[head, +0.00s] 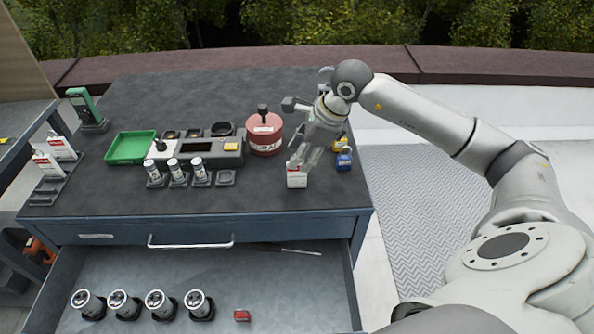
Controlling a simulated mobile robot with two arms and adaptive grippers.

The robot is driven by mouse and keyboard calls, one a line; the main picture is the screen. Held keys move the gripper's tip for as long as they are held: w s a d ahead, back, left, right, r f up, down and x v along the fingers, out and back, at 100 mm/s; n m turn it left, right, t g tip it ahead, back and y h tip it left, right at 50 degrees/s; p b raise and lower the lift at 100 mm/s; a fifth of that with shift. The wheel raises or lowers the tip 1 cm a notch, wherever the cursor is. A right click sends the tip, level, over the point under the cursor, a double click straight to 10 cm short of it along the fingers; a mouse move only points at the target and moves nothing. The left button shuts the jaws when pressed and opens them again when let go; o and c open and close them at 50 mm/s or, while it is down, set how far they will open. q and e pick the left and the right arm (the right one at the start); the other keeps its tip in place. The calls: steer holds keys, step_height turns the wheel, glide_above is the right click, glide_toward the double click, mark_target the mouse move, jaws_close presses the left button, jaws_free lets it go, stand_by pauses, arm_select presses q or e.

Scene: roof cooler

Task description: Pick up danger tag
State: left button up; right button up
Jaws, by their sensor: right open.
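A small white tag with a red band (297,179), which looks like a danger tag, stands near the front right of the dark cabinet top. My right gripper (304,162) points down right over it, fingers open around or just above its upper edge; I cannot tell whether they touch it. The fingers hide the tag's top. Two similar red-and-white tags (61,148) (48,166) stand in a grey rack at the left. My left gripper is not in view.
Blue and yellow padlocks (344,161) sit close right of the gripper. A red round canister (264,134), a grey device panel (205,150) and a green tray (131,147) stand further left. The open drawer (260,290) below holds several cylinders and a red item (242,315).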

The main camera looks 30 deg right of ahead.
steer(key=shift+x, duration=1)
steer(key=shift+c, duration=0.3)
jaws_close()
steer(key=shift+r, duration=0.1)
